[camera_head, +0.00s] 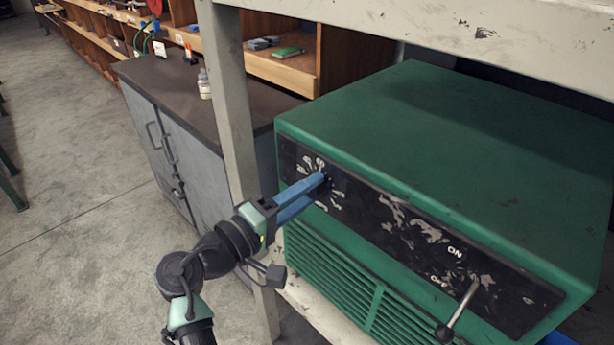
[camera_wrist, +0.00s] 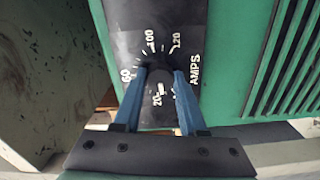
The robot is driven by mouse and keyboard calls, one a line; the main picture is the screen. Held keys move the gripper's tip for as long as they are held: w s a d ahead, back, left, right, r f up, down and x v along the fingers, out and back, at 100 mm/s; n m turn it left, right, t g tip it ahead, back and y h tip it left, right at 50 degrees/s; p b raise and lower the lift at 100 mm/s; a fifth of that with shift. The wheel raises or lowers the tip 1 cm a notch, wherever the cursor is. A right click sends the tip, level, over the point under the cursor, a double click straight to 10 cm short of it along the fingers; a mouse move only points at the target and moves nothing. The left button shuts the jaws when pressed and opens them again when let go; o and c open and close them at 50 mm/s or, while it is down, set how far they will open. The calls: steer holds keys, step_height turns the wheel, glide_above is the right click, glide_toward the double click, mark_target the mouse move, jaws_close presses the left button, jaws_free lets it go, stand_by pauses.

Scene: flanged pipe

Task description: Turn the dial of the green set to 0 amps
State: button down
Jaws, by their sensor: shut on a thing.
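The green set (camera_head: 450,130) stands on a shelf at the right in the head view, with a worn black front panel (camera_head: 400,225). Its dial (camera_wrist: 159,76) is a small dark knob inside a ring of white marks; 20, 60, 100, 120 and the word AMPS are readable in the wrist view. My gripper (camera_head: 318,185) reaches the panel's left part with its blue fingers. In the wrist view my gripper (camera_wrist: 160,72) has one finger on each side of the dial and is shut on it. The fingers partly hide the dial, and I cannot tell where it points.
A lever (camera_head: 458,312) sticks out at the panel's lower right, near the ON mark. A pale metal post (camera_head: 238,110) rises just left of the set, and a shelf beam (camera_head: 440,35) crosses above. A grey cabinet (camera_head: 165,150) stands behind; open floor lies at left.

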steer(key=shift+n+p, duration=2.05)
steer(key=shift+n, duration=0.35)
steer(key=shift+c, duration=2.3)
jaws_free()
steer(key=shift+a, duration=0.1)
steer(key=b+v, duration=0.2)
steer(key=v, duration=1.1)
